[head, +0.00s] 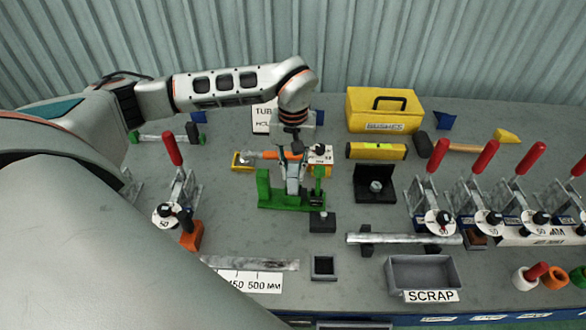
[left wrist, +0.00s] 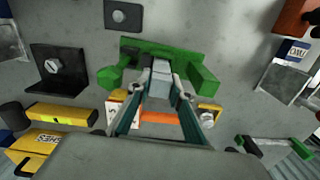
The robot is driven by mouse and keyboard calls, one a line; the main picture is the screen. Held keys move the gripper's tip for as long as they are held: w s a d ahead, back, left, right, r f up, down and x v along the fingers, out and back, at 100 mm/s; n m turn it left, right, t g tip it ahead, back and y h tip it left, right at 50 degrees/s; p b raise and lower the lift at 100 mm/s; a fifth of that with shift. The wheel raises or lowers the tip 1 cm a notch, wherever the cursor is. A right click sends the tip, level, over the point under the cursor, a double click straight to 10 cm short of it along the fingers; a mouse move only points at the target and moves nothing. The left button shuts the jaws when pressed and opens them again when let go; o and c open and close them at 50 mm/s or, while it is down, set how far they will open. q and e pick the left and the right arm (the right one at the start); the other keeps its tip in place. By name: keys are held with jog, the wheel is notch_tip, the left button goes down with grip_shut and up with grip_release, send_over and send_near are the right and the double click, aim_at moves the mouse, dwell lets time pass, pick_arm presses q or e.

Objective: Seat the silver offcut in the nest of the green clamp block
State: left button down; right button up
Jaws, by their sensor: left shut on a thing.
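The green clamp block (head: 263,190) stands on the grey bench in the middle of the head view; it also shows at the top of the left wrist view (left wrist: 198,72). My left gripper (head: 293,184) points down over the middle of the block. In the left wrist view its fingers (left wrist: 161,85) are shut on the silver offcut (left wrist: 160,79), a small grey piece between the fingertips. The offcut is over or within the block's middle; the fingers hide its underside, so I cannot tell whether it touches the nest. My right gripper is not in view.
An orange-handled tool (head: 262,155) lies behind the block. A black angle plate (head: 375,185) stands right of it, and a small dark block (head: 322,222) in front. Red-handled toggle clamps (head: 435,160) line the right. A scrap tray (head: 425,270) and a silver tube (head: 400,238) lie nearer.

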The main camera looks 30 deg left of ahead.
pick_arm(q)
jog(key=c, duration=1.8)
grip_release()
jog(key=shift+f, duration=0.1)
notch_tip(320, 180, up, 12)
jog(key=shift+r+b, duration=0.15)
jog(key=shift+b, duration=0.25)
